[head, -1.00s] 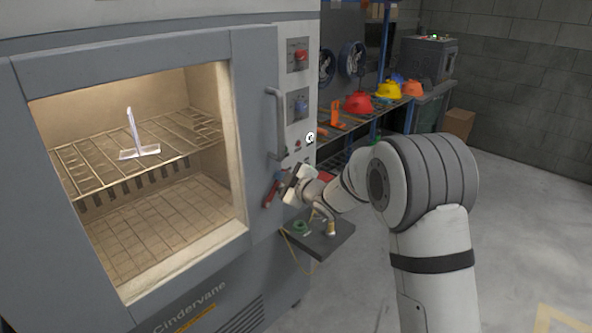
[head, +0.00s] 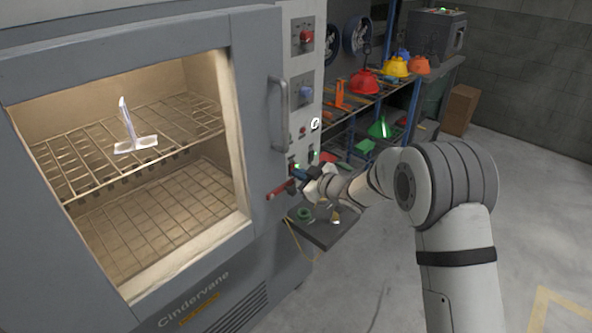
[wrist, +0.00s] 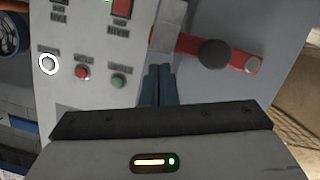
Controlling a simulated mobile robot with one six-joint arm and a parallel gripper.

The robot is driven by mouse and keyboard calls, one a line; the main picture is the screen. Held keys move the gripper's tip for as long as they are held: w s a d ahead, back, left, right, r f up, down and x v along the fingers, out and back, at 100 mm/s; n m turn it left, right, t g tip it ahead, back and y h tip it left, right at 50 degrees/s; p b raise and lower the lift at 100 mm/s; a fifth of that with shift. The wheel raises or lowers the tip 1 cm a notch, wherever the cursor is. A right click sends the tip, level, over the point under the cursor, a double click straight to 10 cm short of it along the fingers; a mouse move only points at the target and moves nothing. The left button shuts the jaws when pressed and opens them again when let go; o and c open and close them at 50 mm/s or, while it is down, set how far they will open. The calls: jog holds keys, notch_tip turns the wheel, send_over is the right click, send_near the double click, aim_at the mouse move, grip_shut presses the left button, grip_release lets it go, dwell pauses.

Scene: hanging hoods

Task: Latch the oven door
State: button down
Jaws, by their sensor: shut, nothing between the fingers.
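The grey oven door (head: 262,120) with its large window lies against the oven front and looks closed. Its red latch lever (head: 281,189) sits low on the door's right edge, close to level. In the wrist view the red lever (wrist: 190,45) has a dark round knob (wrist: 214,54), and its left end lies at a grey bracket (wrist: 164,38) beside the control panel. My gripper (head: 300,174) is at the lever's panel-side end. In the wrist view its dark blue fingers (wrist: 158,72) are together and empty, just beside the lever; whether they touch it I cannot tell.
A vertical grey door handle (head: 278,113) stands out above the lever. The control panel (head: 303,75) has switches and buttons. A small shelf (head: 325,228) juts out below my gripper. The floor at right is clear.

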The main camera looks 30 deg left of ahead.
dwell(0.6)
jog(key=s+d+r+p, duration=0.1)
jog(key=s+d+r, duration=0.1)
jog(key=d+r, duration=0.4)
jog(key=v, duration=0.3)
jog(key=shift+w+d+f, duration=0.2)
jog(key=shift+w+d, duration=0.05)
jog(key=shift+d, duration=0.05)
